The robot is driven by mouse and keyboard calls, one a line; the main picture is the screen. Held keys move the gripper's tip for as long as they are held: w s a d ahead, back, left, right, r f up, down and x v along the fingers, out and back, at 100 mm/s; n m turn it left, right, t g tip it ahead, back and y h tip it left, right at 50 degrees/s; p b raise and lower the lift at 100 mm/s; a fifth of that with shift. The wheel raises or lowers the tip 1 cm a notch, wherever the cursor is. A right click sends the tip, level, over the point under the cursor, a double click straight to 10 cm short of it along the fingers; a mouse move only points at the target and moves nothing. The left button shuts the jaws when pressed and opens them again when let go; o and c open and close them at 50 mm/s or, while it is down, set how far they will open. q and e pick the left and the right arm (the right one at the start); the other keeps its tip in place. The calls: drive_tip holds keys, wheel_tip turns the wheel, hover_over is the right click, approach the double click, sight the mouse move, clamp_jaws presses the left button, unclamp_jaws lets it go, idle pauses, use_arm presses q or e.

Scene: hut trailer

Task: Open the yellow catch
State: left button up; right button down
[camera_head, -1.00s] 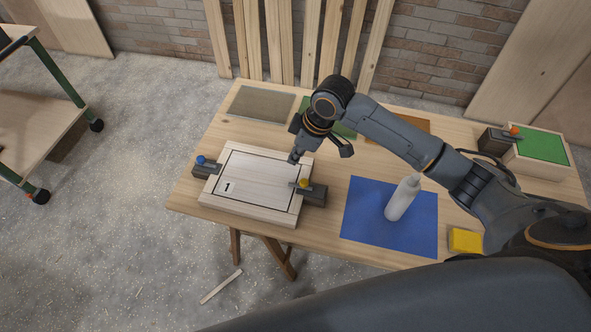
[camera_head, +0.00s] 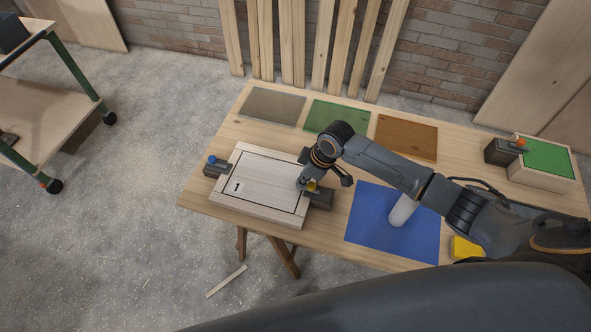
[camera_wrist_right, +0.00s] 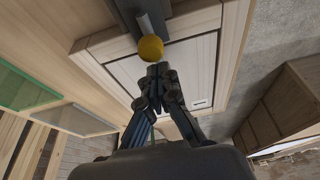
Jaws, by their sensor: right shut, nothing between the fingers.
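The yellow catch (camera_head: 312,186) has a yellow knob on a dark block at the right side of a pale wooden box marked 1 (camera_head: 262,183). In the right wrist view the yellow knob (camera_wrist_right: 150,48) is just beyond my fingertips. My right gripper (camera_head: 302,187) is shut and empty, its tips right beside the knob; I cannot tell whether they touch it. It also shows in the right wrist view (camera_wrist_right: 158,72). The gripper partly hides the catch in the head view. A blue-knobbed catch (camera_head: 213,163) is on the box's left side. My left gripper is not in view.
A blue mat (camera_head: 365,222) with a white bottle (camera_head: 402,210) lies to the right, under my arm. A yellow block (camera_head: 466,248) is near the right front. Grey, green and brown panels (camera_head: 405,137) lie at the back. An orange-knobbed catch (camera_head: 517,143) and green-topped box (camera_head: 543,160) stand far right.

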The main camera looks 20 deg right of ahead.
sight(319, 192)
drive_tip(key=shift+s+d, duration=0.25)
drive_tip(key=shift+d, duration=0.1)
drive_tip(key=shift+w+a, duration=0.1)
drive_tip(key=s+d+p, duration=0.2)
drive_tip(key=d, duration=0.1)
drive_tip(key=shift+s+d+r, duration=0.1)
drive_tip(key=shift+s+d, duration=0.15)
drive_tip(key=shift+d, duration=0.05)
